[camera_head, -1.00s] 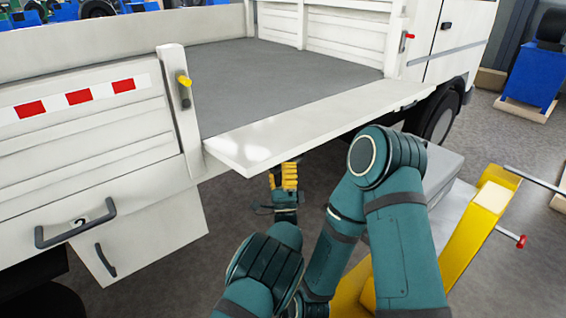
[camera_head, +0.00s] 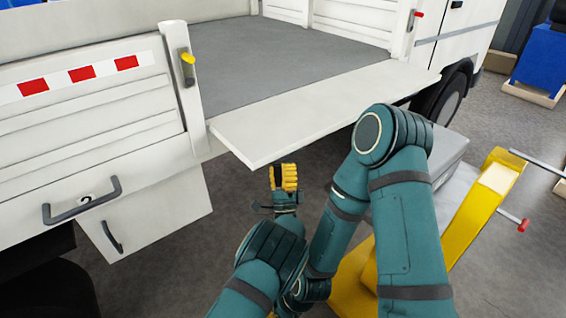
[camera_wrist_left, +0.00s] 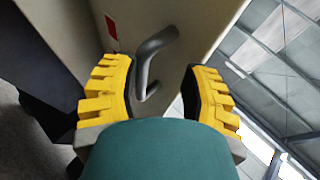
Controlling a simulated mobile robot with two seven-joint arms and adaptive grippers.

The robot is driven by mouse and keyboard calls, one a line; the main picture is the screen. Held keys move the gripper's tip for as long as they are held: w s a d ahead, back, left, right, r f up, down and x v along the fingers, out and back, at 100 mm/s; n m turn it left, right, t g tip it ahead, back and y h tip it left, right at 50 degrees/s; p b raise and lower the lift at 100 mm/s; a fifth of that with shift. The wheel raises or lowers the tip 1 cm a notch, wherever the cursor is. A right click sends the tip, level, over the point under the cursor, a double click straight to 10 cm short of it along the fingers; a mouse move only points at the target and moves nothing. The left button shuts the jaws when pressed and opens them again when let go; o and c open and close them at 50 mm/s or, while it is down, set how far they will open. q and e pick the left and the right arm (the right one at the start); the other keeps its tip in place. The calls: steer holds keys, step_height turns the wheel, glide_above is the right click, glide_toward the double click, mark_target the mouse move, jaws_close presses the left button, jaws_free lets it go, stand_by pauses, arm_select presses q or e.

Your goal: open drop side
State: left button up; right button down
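The lowered drop side (camera_head: 320,112) is a white panel folded out from the truck bed, roughly level and sloping slightly down outward. My left gripper (camera_head: 285,165) is at the panel's outer edge, just below it. In the left wrist view, its yellow fingers (camera_wrist_left: 160,80) are open, one on each side of a grey bar handle (camera_wrist_left: 152,62) on the panel's outer face. I cannot tell whether the fingers touch it. The head view hides this handle.
A second side panel (camera_head: 90,120), left of the post, stands upright with a grey handle (camera_head: 82,205) marked 2. A yellow latch (camera_head: 188,60) is on the post. The grey bed (camera_head: 290,62) is empty. A yellow frame (camera_head: 480,205) stands at the right.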

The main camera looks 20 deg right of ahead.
arm_select(q)
steer(key=shift+s+a+f, duration=0.2)
steer(key=shift+f, duration=0.35)
steer(key=shift+s+a+f, duration=0.15)
steer(key=shift+f, duration=0.4)
